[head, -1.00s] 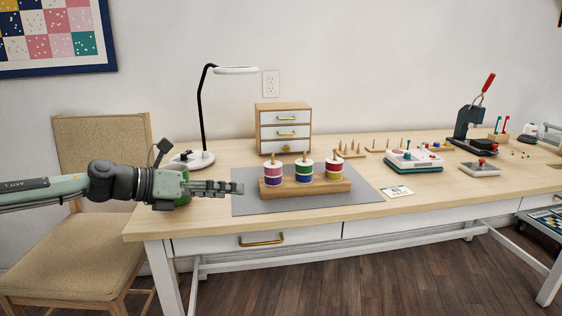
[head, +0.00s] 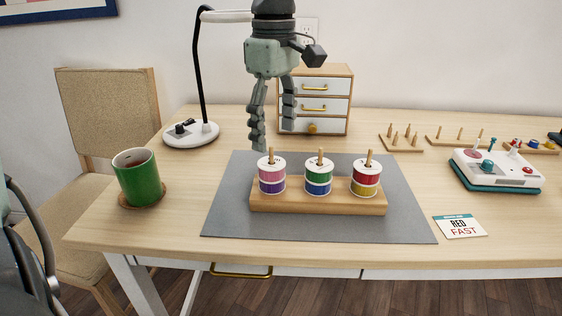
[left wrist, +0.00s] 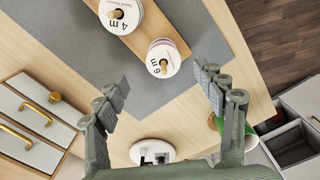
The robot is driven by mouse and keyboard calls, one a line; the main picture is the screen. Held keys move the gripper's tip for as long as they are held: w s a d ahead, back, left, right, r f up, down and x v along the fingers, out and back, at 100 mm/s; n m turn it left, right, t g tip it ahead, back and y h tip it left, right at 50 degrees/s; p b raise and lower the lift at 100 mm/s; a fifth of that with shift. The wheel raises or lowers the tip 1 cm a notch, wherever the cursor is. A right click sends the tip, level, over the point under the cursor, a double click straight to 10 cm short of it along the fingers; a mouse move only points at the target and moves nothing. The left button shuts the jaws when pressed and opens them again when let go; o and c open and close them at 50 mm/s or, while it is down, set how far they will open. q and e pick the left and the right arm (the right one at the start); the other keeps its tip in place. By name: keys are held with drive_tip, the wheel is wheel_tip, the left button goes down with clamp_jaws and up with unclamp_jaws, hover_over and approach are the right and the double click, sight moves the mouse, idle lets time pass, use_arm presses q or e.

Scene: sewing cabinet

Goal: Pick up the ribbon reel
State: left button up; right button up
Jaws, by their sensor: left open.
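Ribbon reels sit in three stacks on pegs of a wooden rack (head: 320,204): pink over purple (head: 271,176) at left, green over blue (head: 319,178) in the middle, red over yellow (head: 365,179) at right. My left gripper (head: 273,132) points down, open and empty, above and behind the left stack. In the left wrist view a white reel top marked "6 m" (left wrist: 164,58) lies just beyond the fingertips, about midway between them. Another top marked "4 m" (left wrist: 121,16) is farther off. My right gripper is not in view.
The rack stands on a grey mat (head: 228,222). A green mug (head: 137,178) is at left, a lamp (head: 191,134) and small drawer cabinet (head: 314,104) behind. A "RED FAST" card (head: 460,226) and white device (head: 497,170) are at right. The mat's front is clear.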

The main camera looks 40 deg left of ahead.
sight(272, 158)
use_arm(q)
drive_tip(key=f, duration=0.5)
drive_tip(key=shift+s+a+f, duration=0.15)
drive_tip(key=shift+s+f, duration=0.15)
drive_tip(key=shift+f, duration=0.55)
drive_tip(key=shift+c, duration=1)
drive_tip(key=c, duration=0.9)
drive_tip(key=shift+w+r, duration=0.1)
drive_tip(key=shift+r, duration=0.1)
wheel_tip(272, 158, up, 9)
drive_tip(key=shift+f, duration=0.2)
drive_tip(key=shift+r, duration=0.5)
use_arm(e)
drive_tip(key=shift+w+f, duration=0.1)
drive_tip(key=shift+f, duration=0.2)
